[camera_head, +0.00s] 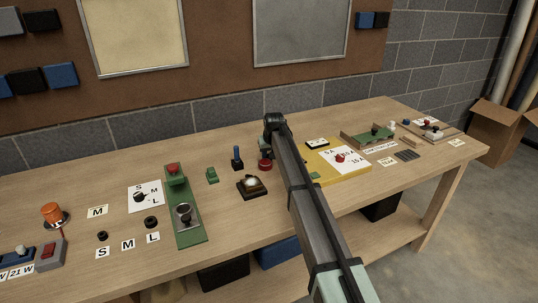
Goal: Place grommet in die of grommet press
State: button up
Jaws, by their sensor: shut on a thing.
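A green press base (190,229) stands left of centre, with a red-topped part (173,172) at its back and a silver round, die-like part (183,212) near its front. Two black ring grommets lie on the table, one (102,236) behind the S label and one (151,222) behind the L label. The spot behind the M label (128,245) is empty. My gripper (270,142) is above the back middle of the table, right of the press and apart from it. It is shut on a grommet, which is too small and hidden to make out.
A card with an S-M-L dial (146,188) lies left of the press. Right of it stand a small green block (212,175), a blue peg (237,158), a dark-based gauge (252,189) and a red button (265,166). A yellow panel (342,180) lies right of my arm.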

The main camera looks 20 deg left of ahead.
jog(key=o, duration=1)
jog(key=shift+f, duration=0.15)
jog(key=v, duration=1.1)
jog(key=shift+r, duration=0.3)
jog(key=shift+s+r, duration=0.15)
jog(key=shift+r, duration=0.2)
jog(key=c, duration=0.3)
